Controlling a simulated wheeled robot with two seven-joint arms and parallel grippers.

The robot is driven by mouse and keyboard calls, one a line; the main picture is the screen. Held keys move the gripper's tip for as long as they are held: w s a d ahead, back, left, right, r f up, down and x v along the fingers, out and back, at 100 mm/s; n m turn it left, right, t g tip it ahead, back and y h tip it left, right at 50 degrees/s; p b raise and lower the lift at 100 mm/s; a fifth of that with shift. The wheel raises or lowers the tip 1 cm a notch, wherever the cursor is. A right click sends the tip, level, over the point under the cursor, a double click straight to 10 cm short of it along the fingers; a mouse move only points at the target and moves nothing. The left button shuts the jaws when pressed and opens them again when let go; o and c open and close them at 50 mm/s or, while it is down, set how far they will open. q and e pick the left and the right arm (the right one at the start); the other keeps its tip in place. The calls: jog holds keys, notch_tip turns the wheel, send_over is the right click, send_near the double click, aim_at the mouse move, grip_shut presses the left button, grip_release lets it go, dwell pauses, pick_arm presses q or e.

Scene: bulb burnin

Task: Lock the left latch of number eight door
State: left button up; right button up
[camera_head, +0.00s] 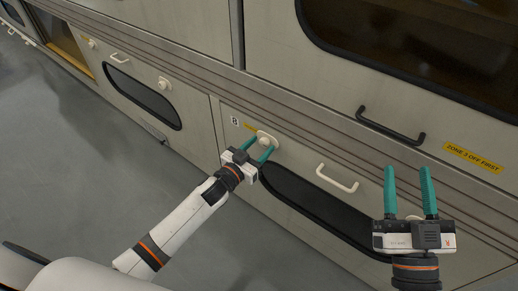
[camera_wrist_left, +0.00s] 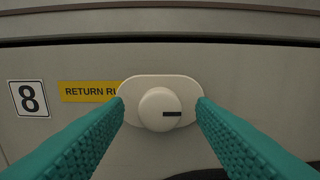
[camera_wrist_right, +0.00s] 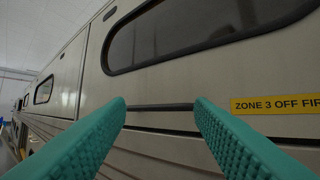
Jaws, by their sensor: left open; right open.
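The number eight door (camera_head: 229,135) is a beige panel with an "8" label (camera_wrist_left: 29,98) at its upper left and a dark window. Its left latch (camera_wrist_left: 160,109) is a cream round knob on an oval plate, with a dark mark pointing right. The latch also shows in the head view (camera_head: 265,140). My left gripper (camera_head: 262,148) is open, its teal fingers on either side of the knob; I cannot tell whether they touch it. My right gripper (camera_head: 409,180) is open and empty in front of the panel at the right, partly hiding a cream knob behind it.
A cream handle (camera_head: 337,179) sits on the door between my grippers. A black handle (camera_head: 390,126) and a yellow "ZONE 3 OFF FIRST" label (camera_head: 473,159) are on the panel above. Another door with a window (camera_head: 143,97) lies left. The grey floor at left is clear.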

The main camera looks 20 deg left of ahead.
pick_arm(q)
jog(key=shift+w, duration=0.1)
grip_shut()
dwell(0.3)
